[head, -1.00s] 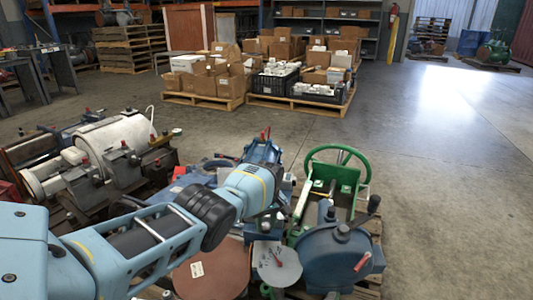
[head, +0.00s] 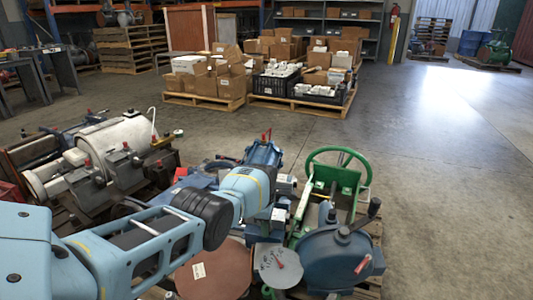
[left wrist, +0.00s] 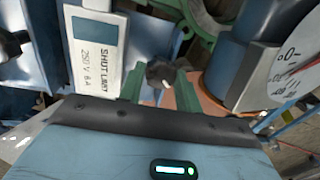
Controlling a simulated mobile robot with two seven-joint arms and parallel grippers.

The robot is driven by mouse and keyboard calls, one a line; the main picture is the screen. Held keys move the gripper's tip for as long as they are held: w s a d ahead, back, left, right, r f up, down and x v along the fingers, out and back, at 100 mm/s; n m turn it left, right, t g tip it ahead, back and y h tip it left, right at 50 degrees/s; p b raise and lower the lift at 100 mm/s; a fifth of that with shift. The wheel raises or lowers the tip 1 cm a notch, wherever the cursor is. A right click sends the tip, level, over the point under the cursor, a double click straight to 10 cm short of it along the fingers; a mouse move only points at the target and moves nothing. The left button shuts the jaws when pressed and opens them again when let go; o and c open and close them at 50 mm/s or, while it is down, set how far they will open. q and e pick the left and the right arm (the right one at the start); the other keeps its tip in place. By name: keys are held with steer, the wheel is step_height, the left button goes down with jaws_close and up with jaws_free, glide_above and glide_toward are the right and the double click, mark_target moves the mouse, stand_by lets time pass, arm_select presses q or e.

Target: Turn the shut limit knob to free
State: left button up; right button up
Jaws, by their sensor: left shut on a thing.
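The black shut limit knob (left wrist: 165,72) is in the middle of the left wrist view, with a small pale mark on its lower side. My left gripper (left wrist: 160,82) has its two green fingers on either side of the knob and is shut on it. A white label (left wrist: 98,50) reading "SHUT LIMIT 250 V 6 A" is left of the knob. I cannot read the knob's position marks. In the head view my left wrist (head: 245,188) reaches over the equipment and hides the knob and the fingertips. My right gripper is not in view.
A round dial (head: 278,266) with a red pointer stands close to the left gripper. A green handwheel (head: 338,152) and a blue rounded housing (head: 340,258) with a lever are to the right. Loaded pallets (head: 300,103) stand behind. The floor at right is open.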

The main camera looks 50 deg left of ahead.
arm_select(q)
steer(key=n+p, duration=0.1)
steer(key=n, duration=0.5)
steer(key=shift+s+t, duration=0.15)
steer(key=shift+t, duration=0.15)
steer(key=shift+n+p, duration=0.45)
steer(key=shift+n, duration=0.75)
steer(key=o, duration=0.8)
steer(key=shift+o, duration=0.8)
steer(key=shift+r, duration=0.1)
